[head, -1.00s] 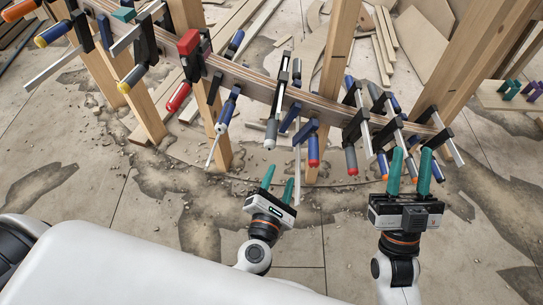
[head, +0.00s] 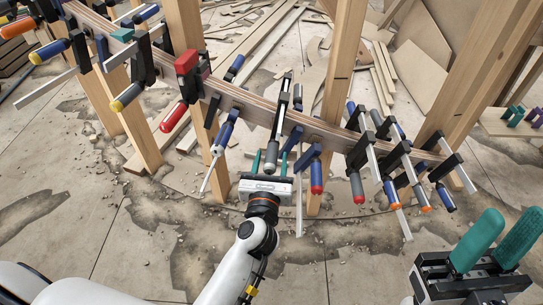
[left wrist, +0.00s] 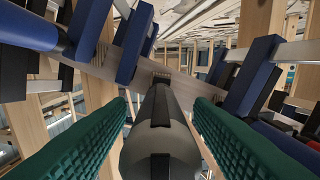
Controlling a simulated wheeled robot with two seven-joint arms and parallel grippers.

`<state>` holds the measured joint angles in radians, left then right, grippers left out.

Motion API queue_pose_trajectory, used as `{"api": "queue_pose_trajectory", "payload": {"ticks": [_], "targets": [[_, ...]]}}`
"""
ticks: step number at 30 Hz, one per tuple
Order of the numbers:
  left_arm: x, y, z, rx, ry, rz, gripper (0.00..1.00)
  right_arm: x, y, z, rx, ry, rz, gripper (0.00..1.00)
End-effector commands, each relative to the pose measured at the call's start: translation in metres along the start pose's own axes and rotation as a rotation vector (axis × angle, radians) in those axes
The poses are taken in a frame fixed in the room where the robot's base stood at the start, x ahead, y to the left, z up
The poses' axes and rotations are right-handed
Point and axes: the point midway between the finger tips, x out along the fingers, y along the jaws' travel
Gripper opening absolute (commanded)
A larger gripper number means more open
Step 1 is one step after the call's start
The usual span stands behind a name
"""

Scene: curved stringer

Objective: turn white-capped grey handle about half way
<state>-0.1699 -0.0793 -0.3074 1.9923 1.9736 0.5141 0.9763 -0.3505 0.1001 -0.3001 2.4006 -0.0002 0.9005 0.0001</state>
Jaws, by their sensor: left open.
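The grey handle (head: 271,154) with a pale end belongs to a black clamp on the curved wooden stringer (head: 237,95), near the middle of the head view. My left gripper (head: 269,162) is open, its two green fingers on either side of the handle's lower end. In the left wrist view the grey handle (left wrist: 160,145) points at the camera between the ribbed fingers, with gaps on both sides. The gripper body hides part of the handle's end in the head view. My right gripper (head: 492,240) is open and empty at the lower right, away from the stringer.
Blue-barred clamps stand close on both sides, one with a red tip (head: 316,175) to the right and one with a white tip (head: 217,148) to the left. Wooden posts (head: 333,90) hold the stringer. The floor in front is open, with scattered debris.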

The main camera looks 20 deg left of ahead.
Motion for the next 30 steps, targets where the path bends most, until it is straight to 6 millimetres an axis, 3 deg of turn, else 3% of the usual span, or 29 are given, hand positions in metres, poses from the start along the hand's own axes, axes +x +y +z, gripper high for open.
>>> {"api": "queue_pose_trajectory", "payload": {"ticks": [6,14,22,30], "targets": [[0.016,0.000,0.000,0.002,0.000,0.000,0.48,-0.002,0.000,-0.001,0.000,0.001,0.000,0.36],[0.017,0.000,0.000,0.002,0.000,0.000,0.48,-0.002,0.000,-0.001,0.001,0.001,0.000,0.36],[0.016,0.000,0.000,0.002,0.000,0.000,0.05,-0.002,0.000,-0.001,0.001,0.001,0.000,0.36],[0.016,0.000,-0.001,0.019,-0.001,0.000,0.03,0.002,0.000,0.000,0.000,0.001,0.000,0.36]]}}
